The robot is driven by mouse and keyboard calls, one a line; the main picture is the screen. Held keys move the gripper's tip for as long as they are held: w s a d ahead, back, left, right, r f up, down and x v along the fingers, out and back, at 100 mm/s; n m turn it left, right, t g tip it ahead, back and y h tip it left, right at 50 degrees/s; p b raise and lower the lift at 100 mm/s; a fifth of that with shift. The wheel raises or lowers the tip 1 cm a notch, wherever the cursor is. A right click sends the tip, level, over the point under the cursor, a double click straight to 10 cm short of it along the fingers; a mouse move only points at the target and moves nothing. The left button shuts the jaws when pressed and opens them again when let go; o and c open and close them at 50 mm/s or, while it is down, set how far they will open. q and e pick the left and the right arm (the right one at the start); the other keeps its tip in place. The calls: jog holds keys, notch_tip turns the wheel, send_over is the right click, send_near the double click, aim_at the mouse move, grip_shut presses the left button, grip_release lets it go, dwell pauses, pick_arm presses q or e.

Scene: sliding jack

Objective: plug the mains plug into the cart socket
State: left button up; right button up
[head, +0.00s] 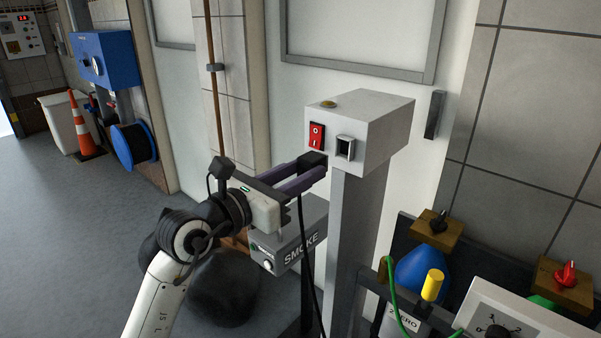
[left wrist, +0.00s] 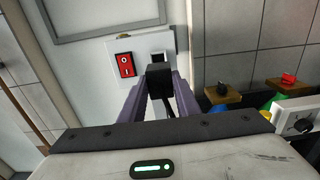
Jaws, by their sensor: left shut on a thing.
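The mains plug (head: 312,160) is black, with a dark cable hanging down from it. My left gripper (head: 306,172), with purple fingers, is shut on the plug. The plug also shows between the fingertips in the left wrist view (left wrist: 159,80). The cart socket (head: 346,147) is a dark opening with a pale frame on the front of a white box (head: 382,128) on a grey post. The plug is left of and slightly below the socket in the head view, apart from it. In the left wrist view the plug partly covers the socket (left wrist: 160,56). My right gripper is not in view.
A red rocker switch (head: 317,136) sits left of the socket. A grey SMOKE box (head: 290,240) stands below my left gripper. Knobs on wooden blocks (head: 436,234), a blue rounded object (head: 424,272) and a white dial panel (head: 510,318) stand at lower right.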

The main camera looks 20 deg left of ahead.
aim_at(320, 161)
pick_arm(q)
jog(key=shift+a, duration=0.2)
jog(key=shift+p+x, duration=0.35)
jog(key=shift+x, duration=2.5)
jog(key=shift+p, duration=0.8)
jog(key=shift+x, duration=1.35)
